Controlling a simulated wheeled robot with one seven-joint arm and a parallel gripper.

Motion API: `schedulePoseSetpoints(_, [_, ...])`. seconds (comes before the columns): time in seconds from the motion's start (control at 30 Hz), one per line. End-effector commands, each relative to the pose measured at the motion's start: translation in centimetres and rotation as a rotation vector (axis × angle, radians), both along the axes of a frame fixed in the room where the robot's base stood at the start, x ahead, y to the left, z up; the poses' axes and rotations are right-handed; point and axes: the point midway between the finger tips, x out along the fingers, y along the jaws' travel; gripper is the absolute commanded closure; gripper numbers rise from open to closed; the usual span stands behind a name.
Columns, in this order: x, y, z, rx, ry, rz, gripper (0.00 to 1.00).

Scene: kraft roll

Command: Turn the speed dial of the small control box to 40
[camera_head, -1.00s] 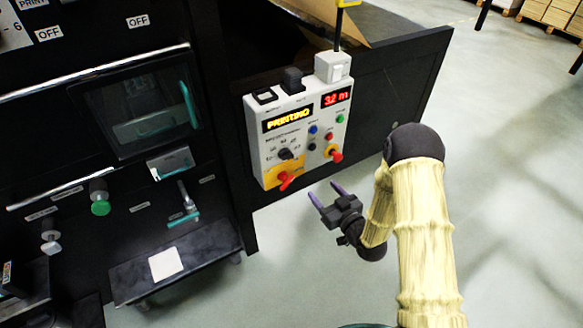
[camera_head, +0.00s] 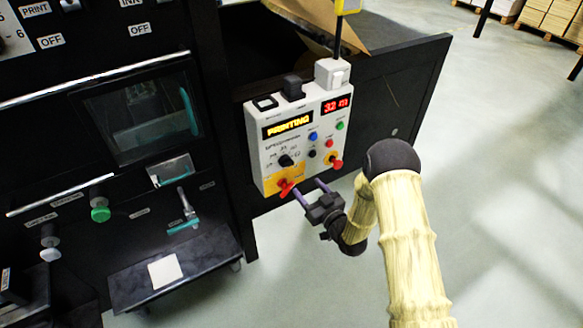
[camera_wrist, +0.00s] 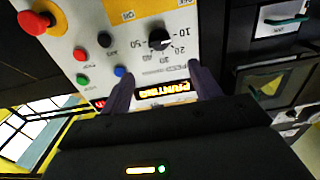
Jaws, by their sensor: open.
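The small control box (camera_head: 297,143) is light grey and hangs on the black machine in the head view. Its speed dial (camera_head: 285,161) is a black knob with a printed number scale, on the lower left of the face. The dial also shows in the wrist view (camera_wrist: 159,39), upside down, with the marks 10, 20, 30 and 40 near it. A lit PRINTING display (camera_wrist: 168,90) lies between my fingers in that view. My gripper (camera_head: 308,192) is open and empty, just below and in front of the box, apart from the dial.
A red rotary switch (camera_head: 286,188) on a yellow plate and a red mushroom button (camera_head: 336,163) stick out from the box near my gripper. Small coloured buttons sit between. The machine's black panel (camera_head: 385,90) is behind. The floor (camera_head: 480,180) at right is clear.

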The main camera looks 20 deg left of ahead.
Motion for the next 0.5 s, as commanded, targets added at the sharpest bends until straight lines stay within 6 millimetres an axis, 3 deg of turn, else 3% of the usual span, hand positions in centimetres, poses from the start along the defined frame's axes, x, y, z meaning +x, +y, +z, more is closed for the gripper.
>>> schedulePoseSetpoints(0.5, [5.5, 6.6, 0.1, 0.000, -0.003, 0.001, 0.37])
